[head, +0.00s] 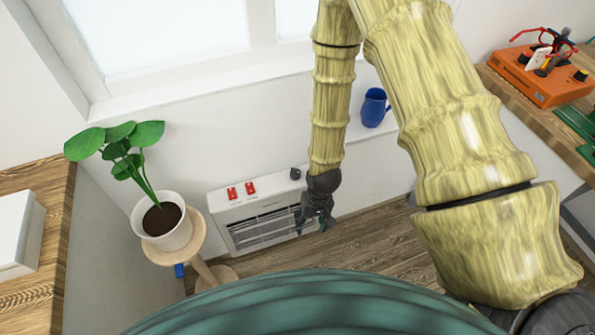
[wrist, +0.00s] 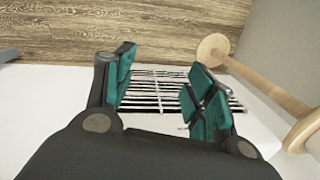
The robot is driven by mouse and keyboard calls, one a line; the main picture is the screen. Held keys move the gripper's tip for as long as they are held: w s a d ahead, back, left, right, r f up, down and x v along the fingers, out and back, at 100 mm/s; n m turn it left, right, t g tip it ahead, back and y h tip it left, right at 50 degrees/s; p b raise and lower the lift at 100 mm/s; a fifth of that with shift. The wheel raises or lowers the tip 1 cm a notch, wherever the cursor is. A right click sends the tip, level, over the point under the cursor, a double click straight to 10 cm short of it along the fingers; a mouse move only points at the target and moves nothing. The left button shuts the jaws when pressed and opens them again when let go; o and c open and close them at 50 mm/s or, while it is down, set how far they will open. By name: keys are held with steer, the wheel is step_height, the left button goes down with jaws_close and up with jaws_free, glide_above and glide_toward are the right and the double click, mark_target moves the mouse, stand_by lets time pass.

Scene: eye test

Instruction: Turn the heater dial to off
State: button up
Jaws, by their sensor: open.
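The white heater (head: 222,212) stands low against the wall under the window in the head view. Its top face carries two red switches (head: 241,190) at the left and a small dark dial (head: 295,174) at the right. The dial's setting is too small to read. My gripper (head: 314,228) points down in front of the heater's right end, just right of and below the dial. In the wrist view its teal fingers (wrist: 163,65) are apart and empty, with the heater's grille (wrist: 158,88) behind them. I cannot make out the dial in the wrist view.
A potted plant (head: 168,228) stands on a round wooden stool (head: 203,247) left of the heater. A blue jug (head: 374,107) sits on the sill. An orange device (head: 540,78) rests on the right bench. The wooden floor (head: 375,205) right of my gripper looks clear.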

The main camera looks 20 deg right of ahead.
mark_target(295, 170)
steer(key=w+r+m+h+b, duration=0.1)
steer(key=w+r, duration=1.3)
steer(key=w, duration=0.4)
steer(key=shift+s+d+f, duration=0.1)
steer(key=shift+d+f, duration=0.05)
steer(key=shift+f, duration=2.5)
steer(key=shift+d+f, duration=0.15)
steer(key=shift+f, duration=2.45)
steer(key=shift+c, duration=0.5)
steer(key=c, duration=1)
